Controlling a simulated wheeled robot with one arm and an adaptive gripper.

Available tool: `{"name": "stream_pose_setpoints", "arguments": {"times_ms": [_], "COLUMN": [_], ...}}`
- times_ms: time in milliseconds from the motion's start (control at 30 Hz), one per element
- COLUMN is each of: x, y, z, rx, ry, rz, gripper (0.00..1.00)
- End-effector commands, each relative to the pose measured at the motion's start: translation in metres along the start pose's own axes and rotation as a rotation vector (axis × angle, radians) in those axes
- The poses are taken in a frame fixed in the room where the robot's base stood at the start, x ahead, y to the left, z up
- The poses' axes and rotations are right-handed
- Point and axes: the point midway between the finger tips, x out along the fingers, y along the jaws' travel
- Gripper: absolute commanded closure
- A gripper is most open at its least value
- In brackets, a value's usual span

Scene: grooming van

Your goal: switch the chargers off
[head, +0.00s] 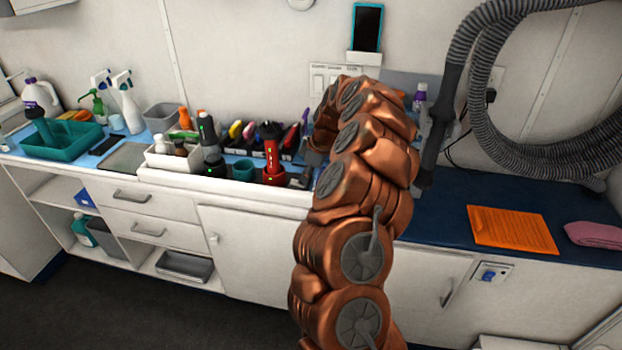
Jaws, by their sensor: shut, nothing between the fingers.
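A white switch panel (318,84) with a small printed label above it is on the back wall. Its rocker switches show at the left, and my copper arm hides its right part. A black clipper (208,138) and a red clipper (272,150) stand upright on the counter, with small green lights showing low on them. My gripper (314,157) is partly seen as a grey shape at the left of my bent arm, below the panel and apart from it. It is shut and empty; its fingertips are mostly hidden.
A ribbed grey hose (470,60) with a dark nozzle (440,125) hangs right of my arm. A phone (367,27) sits in a wall holder above. Bottles, a teal tub (63,141) and brushes crowd the left counter. An orange folder (512,228) lies right.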

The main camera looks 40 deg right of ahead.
Motion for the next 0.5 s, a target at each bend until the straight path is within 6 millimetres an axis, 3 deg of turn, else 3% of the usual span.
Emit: {"name": "stream_pose_setpoints", "arguments": {"times_ms": [500], "x": [-0.002], "y": [0.000], "z": [-0.012], "rx": [0.001], "ry": [0.000], "rz": [-0.001], "gripper": [1.00]}}
